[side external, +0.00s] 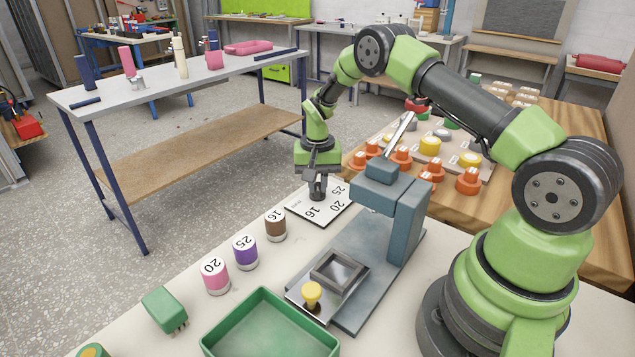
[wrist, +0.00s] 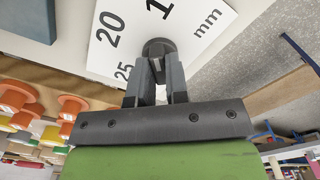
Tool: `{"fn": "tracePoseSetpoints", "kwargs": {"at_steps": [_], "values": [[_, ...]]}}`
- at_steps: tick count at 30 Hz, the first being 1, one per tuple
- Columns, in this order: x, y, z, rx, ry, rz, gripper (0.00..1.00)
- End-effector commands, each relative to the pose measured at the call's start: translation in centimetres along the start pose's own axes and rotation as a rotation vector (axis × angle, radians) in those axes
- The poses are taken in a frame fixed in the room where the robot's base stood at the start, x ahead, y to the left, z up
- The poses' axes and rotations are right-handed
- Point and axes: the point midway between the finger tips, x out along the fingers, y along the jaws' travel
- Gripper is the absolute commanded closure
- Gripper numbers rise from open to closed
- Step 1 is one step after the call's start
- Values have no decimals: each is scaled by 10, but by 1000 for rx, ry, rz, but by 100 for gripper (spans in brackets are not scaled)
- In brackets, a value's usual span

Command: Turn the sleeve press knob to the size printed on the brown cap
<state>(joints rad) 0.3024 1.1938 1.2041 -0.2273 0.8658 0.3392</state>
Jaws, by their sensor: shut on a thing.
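The brown cap (side external: 275,226) stands upright on the pale bench, with 16 on its white top. The white dial plate (side external: 334,209) carries 16, 20 and 25; in the wrist view the plate (wrist: 128,18) also shows "mm". The dark round knob (wrist: 158,47) sits on the plate. My gripper (side external: 319,177) points down over the plate, and its two fingers (wrist: 154,78) are shut on the knob. Which number the knob points to is hidden. The blue-grey press (side external: 403,225) stands just right of the plate.
A purple cap (side external: 245,254) marked 25 and a pink cap (side external: 215,279) marked 20 stand in line with the brown one. A green tray (side external: 270,318), a green brush-like block (side external: 164,309) and a yellow-knobbed fixture (side external: 312,294) lie nearer.

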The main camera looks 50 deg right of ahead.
Motion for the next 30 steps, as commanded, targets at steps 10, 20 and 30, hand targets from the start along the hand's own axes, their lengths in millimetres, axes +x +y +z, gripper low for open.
{"fn": "tracePoseSetpoints", "kwargs": {"at_steps": [10,20,30], "values": [[-1,0,0,160,-2,0,100],[-1,0,0,198,-2,0,100],[-1,0,0,198,-2,0,69]]}}
